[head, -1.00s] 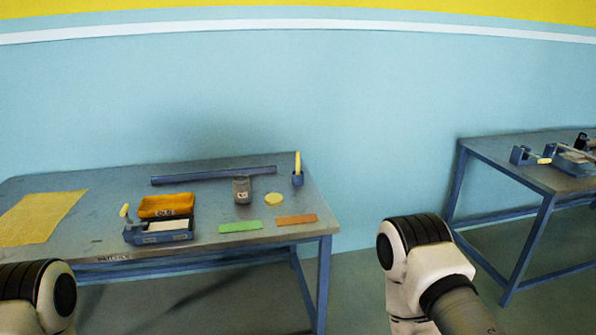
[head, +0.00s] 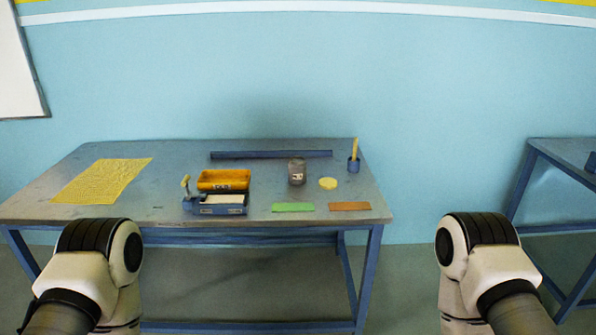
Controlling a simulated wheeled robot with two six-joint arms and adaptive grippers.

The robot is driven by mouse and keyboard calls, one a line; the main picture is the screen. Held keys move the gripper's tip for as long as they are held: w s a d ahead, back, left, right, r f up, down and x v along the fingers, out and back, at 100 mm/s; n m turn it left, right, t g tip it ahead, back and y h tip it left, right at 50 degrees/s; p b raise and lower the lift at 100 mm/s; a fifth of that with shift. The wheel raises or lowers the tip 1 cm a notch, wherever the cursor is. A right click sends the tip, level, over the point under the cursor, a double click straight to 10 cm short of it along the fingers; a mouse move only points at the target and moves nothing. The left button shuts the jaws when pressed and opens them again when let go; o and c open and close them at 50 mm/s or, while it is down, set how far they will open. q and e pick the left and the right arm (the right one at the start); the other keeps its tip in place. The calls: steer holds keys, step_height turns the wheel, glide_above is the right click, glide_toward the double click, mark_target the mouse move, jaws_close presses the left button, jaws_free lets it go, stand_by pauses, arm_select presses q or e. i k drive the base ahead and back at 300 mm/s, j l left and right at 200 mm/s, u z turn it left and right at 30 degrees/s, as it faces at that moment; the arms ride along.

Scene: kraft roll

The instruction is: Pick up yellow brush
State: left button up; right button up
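A brush with a yellow handle (head: 355,148) stands upright in a small blue holder (head: 353,166) at the back right corner of the table (head: 300,236). Its lower end is hidden inside the holder. A second yellowish handle (head: 186,183) sticks up at the left end of a blue tray (head: 222,209); what it belongs to is too small to tell. My two arms show at the lower left and lower right, in front of the table and well apart from the brush. Neither gripper is in the frame.
A yellow bin (head: 223,179), a grey can (head: 297,171), a pale yellow disc (head: 328,183), a green strip (head: 293,207), an orange strip (head: 350,206), a blue bar (head: 271,154) and a yellow sheet (head: 102,181) lie on the table. Another table (head: 560,153) stands at right.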

mark_target(356, 140)
steer(key=i, duration=0.65)
steer(key=i+l+u, duration=0.1)
steer(key=i, duration=0.5)
